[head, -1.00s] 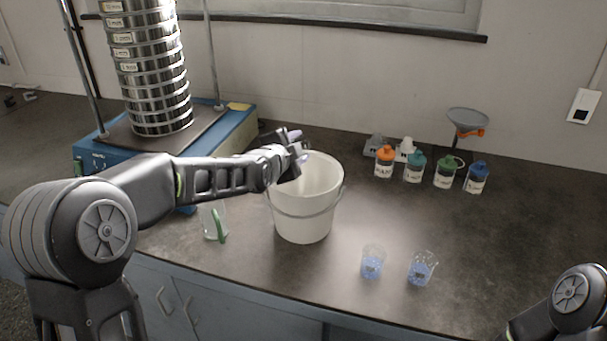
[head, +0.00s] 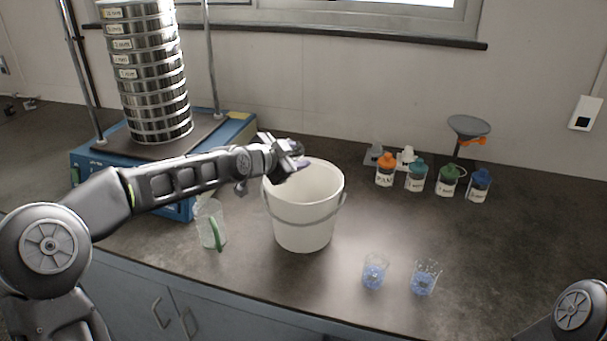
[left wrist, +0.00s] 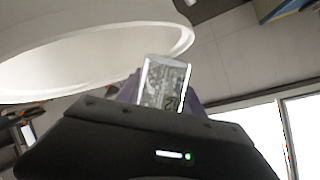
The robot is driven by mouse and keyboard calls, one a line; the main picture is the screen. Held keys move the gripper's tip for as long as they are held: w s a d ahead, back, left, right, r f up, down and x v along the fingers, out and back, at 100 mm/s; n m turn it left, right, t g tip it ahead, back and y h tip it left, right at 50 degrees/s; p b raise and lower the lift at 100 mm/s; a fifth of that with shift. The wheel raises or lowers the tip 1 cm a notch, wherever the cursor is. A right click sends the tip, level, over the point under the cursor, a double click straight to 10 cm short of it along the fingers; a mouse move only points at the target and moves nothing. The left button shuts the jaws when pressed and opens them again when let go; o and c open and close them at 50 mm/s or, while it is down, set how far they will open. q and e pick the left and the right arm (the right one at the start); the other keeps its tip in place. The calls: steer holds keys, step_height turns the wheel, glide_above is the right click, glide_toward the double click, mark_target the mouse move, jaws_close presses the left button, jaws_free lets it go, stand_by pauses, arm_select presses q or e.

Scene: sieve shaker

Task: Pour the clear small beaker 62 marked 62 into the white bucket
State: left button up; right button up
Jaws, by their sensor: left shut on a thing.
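The white bucket (head: 305,226) stands upright on the dark bench, its mouth open. My left gripper (head: 292,160) is at the bucket's back-left rim in the head view. It is shut on a clear small beaker (left wrist: 163,80), seen between its purple finger pads in the left wrist view. A dark mark shows on this beaker, but I cannot read it. The bucket's rim also shows in the left wrist view (left wrist: 120,42), close beside the beaker. The right gripper is out of view.
Two clear beakers with blue contents (head: 374,273) (head: 424,278) stand right of the bucket. A clear jug with a green handle (head: 212,226) stands at its left. Behind are the sieve stack (head: 153,85), several lidded jars (head: 415,178) and a grey funnel (head: 468,126).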

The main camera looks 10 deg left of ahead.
arm_select(q)
steer(key=shift+w+a+r+n+g+h+p, duration=0.2)
steer(key=shift+w+a+r+n+h, duration=0.1)
steer(key=shift+a+r+n+h, duration=0.25)
steer(key=shift+w+a+r+n+g+h+p, duration=0.1)
steer(key=shift+w+a+r+n+h+p, duration=0.2)
steer(key=shift+a+n, duration=0.35)
steer(key=shift+w+a+n+h+b, duration=0.1)
steer(key=shift+a+n+h+b, duration=0.3)
steer(key=shift+n, duration=0.1)
steer(key=shift+w+a+n+g+h, duration=0.1)
steer(key=shift+a+n+g+h, duration=0.05)
steer(key=shift+n+g+h, duration=0.15)
